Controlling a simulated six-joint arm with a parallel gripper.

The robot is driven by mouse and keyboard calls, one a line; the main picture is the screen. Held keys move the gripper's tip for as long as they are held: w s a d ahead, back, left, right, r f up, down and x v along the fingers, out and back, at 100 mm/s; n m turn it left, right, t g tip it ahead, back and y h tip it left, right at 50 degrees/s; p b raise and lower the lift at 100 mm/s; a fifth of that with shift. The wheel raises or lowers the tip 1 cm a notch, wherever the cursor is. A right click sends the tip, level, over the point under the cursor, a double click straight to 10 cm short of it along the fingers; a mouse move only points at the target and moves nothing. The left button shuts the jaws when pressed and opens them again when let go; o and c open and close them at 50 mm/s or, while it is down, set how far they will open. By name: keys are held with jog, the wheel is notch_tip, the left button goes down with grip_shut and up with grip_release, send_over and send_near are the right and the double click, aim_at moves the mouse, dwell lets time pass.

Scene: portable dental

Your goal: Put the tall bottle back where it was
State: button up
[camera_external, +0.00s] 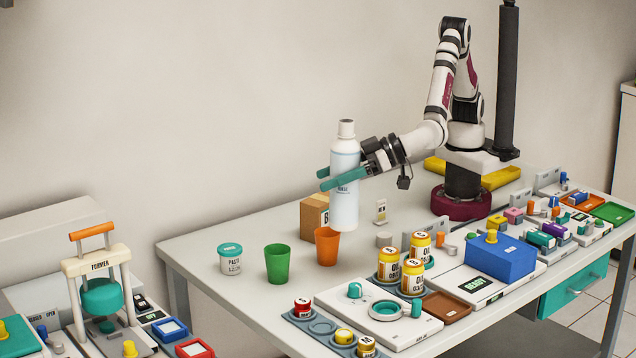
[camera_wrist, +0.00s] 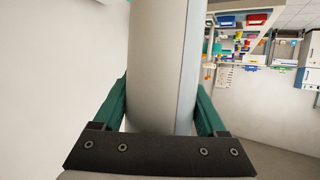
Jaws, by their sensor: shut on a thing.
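The tall bottle (camera_external: 344,205) is white with a pale blue label and a narrow white cap. It stands upright in my gripper (camera_external: 341,178), whose teal fingers are shut around its middle. Its base appears raised above the table, behind the orange cup, though the exact height is hard to judge. In the wrist view the bottle (camera_wrist: 165,65) fills the middle between the two green fingers of my gripper (camera_wrist: 160,110). The bottle's ends are outside that view.
An orange cup (camera_external: 327,247), green cup (camera_external: 278,264) and paste jar (camera_external: 231,260) stand near the bottle. A cardboard box (camera_external: 313,218) is just behind it. Yellow-labelled jars (camera_external: 388,264) and trays crowd the table's front and right. The table's back left (camera_external: 215,230) is clear.

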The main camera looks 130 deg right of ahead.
notch_tip(320, 180, up, 3)
jog(key=shift+f, duration=0.1)
jog(key=s+d+m+g+h, duration=0.2)
jog(key=s+d+m+g, duration=0.1)
jog(key=d, duration=0.9)
jog(key=s+d+m+g+h, duration=0.2)
jog(key=d, duration=1.1)
jog(key=s+d+m+g+h, duration=0.2)
jog(key=s+d+m+g, duration=0.1)
jog(key=d, duration=0.9)
jog(key=w+a+f, duration=0.3)
jog(key=w+f, duration=0.1)
jog(key=f, duration=0.4)
jog(key=w+a+f, duration=0.3)
jog(key=w+f, duration=0.2)
jog(key=f, duration=0.3)
jog(key=shift+f, duration=0.15)
jog(key=shift+a+f, duration=0.1)
jog(key=shift+f, duration=0.05)
